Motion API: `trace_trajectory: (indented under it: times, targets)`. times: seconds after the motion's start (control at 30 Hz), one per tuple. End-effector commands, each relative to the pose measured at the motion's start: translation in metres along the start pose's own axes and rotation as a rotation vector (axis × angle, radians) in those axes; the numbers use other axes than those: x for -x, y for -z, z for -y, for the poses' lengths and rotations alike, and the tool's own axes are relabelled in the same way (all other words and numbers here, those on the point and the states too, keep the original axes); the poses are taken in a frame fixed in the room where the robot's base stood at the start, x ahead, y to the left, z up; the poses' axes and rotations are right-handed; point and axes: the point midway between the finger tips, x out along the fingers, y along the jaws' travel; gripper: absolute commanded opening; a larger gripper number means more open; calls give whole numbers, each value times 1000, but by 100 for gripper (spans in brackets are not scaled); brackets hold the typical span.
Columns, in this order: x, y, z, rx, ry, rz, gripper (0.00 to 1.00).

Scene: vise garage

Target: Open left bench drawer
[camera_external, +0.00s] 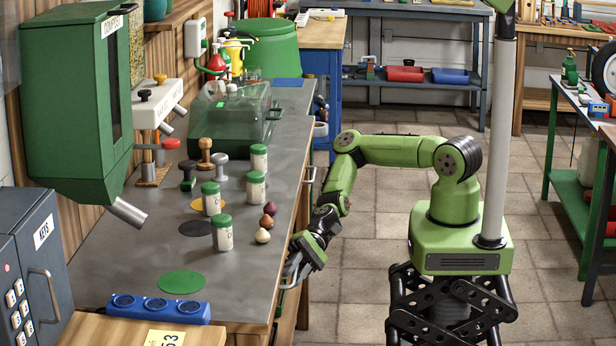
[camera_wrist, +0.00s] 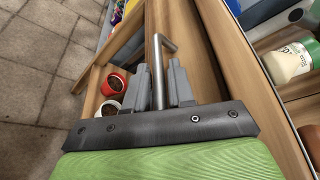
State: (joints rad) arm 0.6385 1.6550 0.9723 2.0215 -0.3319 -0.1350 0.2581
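The left bench drawer has a plain wooden front (camera_wrist: 192,50) with a metal bar handle (camera_wrist: 157,65). My gripper (camera_wrist: 160,85) has one grey finger on each side of this bar, close against it. In the external view my gripper (camera_external: 291,274) is at the front side of the bench, near its closer end. The arm covers part of this area in the external view.
The grey bench top (camera_external: 150,240) carries jars, knobs and a blue power strip (camera_external: 160,307). A second handle (camera_external: 309,175) is farther along the bench front. Red and white cups (camera_wrist: 113,84) sit lower, left of the handle. The tiled floor (camera_external: 350,290) beside the bench is clear.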

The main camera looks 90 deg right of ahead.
Motion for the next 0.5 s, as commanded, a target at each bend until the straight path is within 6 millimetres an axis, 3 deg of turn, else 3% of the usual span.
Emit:
trace_trajectory:
  times: [0.1, 0.27, 0.5]
  targets:
    - [0, 0, 0, 0, 0, 0, 23]
    - [0, 0, 0, 0, 0, 1, 0]
    - [1, 0, 0, 1, 0, 1, 0]
